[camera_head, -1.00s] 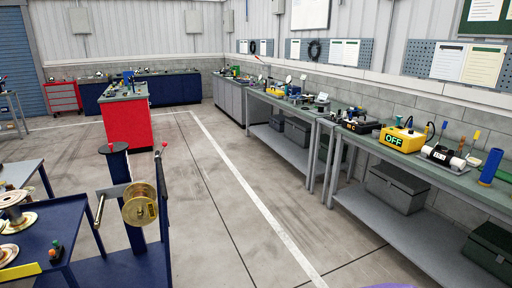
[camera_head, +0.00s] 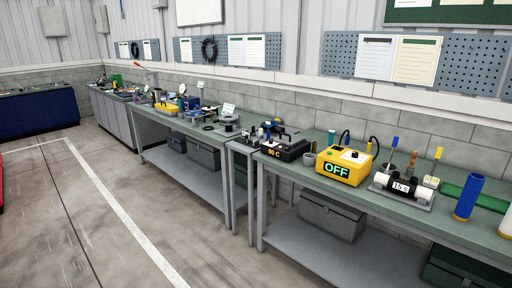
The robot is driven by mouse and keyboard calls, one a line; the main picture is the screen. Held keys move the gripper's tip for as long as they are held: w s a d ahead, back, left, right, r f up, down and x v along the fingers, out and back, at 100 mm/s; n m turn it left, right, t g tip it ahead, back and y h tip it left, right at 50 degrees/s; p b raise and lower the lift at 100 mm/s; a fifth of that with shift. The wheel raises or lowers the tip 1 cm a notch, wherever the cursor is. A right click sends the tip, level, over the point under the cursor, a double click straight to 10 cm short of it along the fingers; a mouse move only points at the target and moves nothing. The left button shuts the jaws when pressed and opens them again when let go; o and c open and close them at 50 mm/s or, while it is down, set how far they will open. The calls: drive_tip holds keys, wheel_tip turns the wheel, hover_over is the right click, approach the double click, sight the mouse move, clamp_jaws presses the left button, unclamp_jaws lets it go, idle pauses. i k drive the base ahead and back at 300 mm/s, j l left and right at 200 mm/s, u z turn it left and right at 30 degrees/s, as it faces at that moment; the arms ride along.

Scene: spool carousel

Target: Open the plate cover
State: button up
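A black device (camera_head: 285,150) with an orange display reading "90 C" stands on the long green-topped bench (camera_head: 230,147). A flat dark grey part shows at its top and back. I cannot tell for sure whether this is the plate cover, or whether it is open or shut. My gripper is not in the view.
A yellow box (camera_head: 342,166) reading "OFF" stands right of the black device. Further right are a device with white rollers (camera_head: 402,186) and a blue cylinder (camera_head: 468,198). Grey bins (camera_head: 331,216) sit on the lower shelf. The floor (camera_head: 110,210) before the bench is clear.

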sight(290, 140)
drive_tip(key=i, duration=1.05)
drive_tip(key=i+j+z, duration=0.1)
drive_tip(key=i, duration=0.9)
